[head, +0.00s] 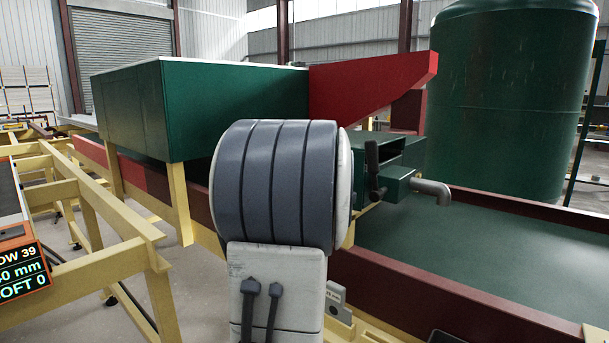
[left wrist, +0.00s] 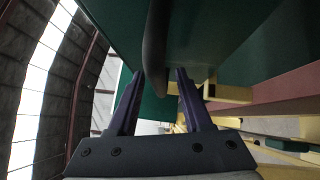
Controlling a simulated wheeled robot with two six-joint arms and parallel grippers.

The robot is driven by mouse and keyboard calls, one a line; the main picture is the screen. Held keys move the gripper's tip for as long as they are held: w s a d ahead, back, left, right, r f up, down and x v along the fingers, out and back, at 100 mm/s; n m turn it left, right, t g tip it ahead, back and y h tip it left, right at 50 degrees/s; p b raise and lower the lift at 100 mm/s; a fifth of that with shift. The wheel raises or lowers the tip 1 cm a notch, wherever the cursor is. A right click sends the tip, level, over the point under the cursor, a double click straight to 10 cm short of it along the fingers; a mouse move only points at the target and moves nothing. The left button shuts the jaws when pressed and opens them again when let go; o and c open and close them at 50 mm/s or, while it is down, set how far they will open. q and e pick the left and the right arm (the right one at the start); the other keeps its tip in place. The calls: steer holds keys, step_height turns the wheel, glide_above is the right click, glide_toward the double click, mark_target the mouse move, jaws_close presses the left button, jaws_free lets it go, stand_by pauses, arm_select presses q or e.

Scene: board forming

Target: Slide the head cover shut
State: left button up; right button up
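A small green box (head: 405,158) with a dark opening and a grey spout sits at the end of the forming table, right of centre in the head view. A black upright handle (head: 373,170) stands on its near side. I cannot tell for certain which panel is the head cover. In the left wrist view my left gripper (left wrist: 161,74) has its two purple fingers apart. A dark curved bar (left wrist: 155,48), likely the handle, hangs in front of the gap, nearer the left finger; contact is unclear. A green panel (left wrist: 215,40) lies behind it. My right gripper is not in view.
A large green box (head: 215,100) and a red sloped plate (head: 370,82) stand behind my arm. Dark red rails (head: 410,292) border the green table bed (head: 490,240). Yellow frames (head: 100,265) and an orange-edged display (head: 22,270) are at left. A green tank (head: 510,90) stands behind.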

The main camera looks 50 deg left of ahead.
arm_select(q)
steer(key=shift+d, duration=0.1)
steer(key=b+v, duration=0.1)
steer(key=v, duration=0.9)
steer(key=shift+s+d, duration=0.1)
steer(key=shift+d, duration=0.05)
